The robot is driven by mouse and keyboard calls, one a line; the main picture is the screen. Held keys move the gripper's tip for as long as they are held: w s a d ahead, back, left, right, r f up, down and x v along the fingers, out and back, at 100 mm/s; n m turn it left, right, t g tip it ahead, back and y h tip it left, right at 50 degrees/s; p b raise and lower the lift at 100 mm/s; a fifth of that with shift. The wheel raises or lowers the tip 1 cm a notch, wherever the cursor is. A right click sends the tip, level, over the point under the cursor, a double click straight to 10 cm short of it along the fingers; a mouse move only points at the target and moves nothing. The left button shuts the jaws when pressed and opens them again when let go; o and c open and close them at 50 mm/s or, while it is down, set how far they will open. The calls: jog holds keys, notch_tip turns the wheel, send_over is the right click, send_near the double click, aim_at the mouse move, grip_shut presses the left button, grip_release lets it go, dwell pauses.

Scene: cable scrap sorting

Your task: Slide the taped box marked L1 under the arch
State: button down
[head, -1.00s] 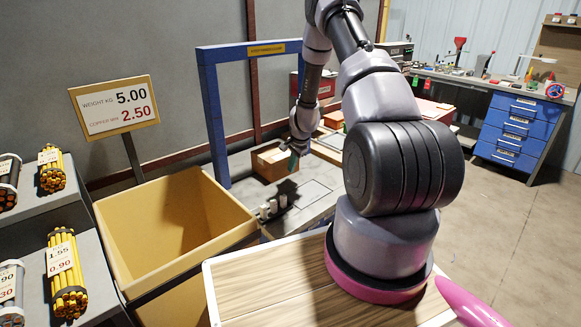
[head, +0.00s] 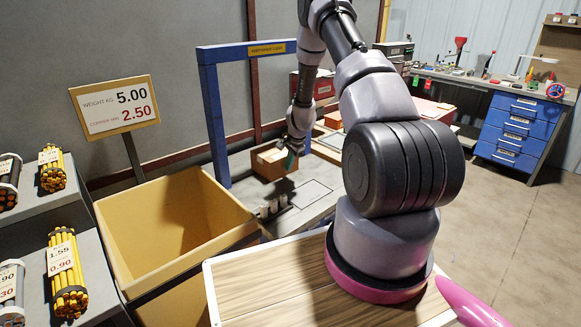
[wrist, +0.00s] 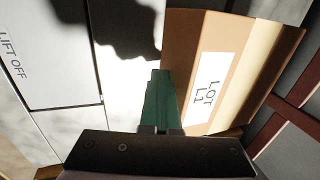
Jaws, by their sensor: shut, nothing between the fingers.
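The brown taped box (head: 270,160) stands on the grey bench under or close to the blue arch (head: 208,110). In the wrist view the same box (wrist: 245,65) shows a white label reading "LOT L1" and a paler tape strip. My gripper (head: 290,157) is at the box's right side in the head view, its green fingers closed together with nothing between them. In the wrist view the shut fingers (wrist: 160,95) lie right beside the box's labelled face; I cannot tell if they touch it. The arm partly hides the arch's right post.
A plate marked "LIFT OFF" (wrist: 60,55) lies on the bench beside the box. Small grey cylinders (head: 272,207) stand nearer. A yellow bin (head: 170,215) is in front on the left, with a weight sign (head: 115,105) behind it.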

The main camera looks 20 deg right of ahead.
jog(key=shift+w+a, duration=0.2)
jog(key=shift+w, duration=0.5)
jog(key=shift+s, duration=0.1)
jog(key=shift+s+d, duration=0.15)
jog(key=shift+s, duration=0.3)
jog(key=shift+w, duration=0.1)
jog(key=shift+w+a, duration=0.25)
jog(key=shift+w, duration=0.4)
jog(key=shift+s+d, duration=0.2)
jog(key=shift+s, duration=0.45)
jog(key=v, duration=0.8)
jog(key=shift+s+r, duration=0.2)
jog(key=shift+s, duration=0.1)
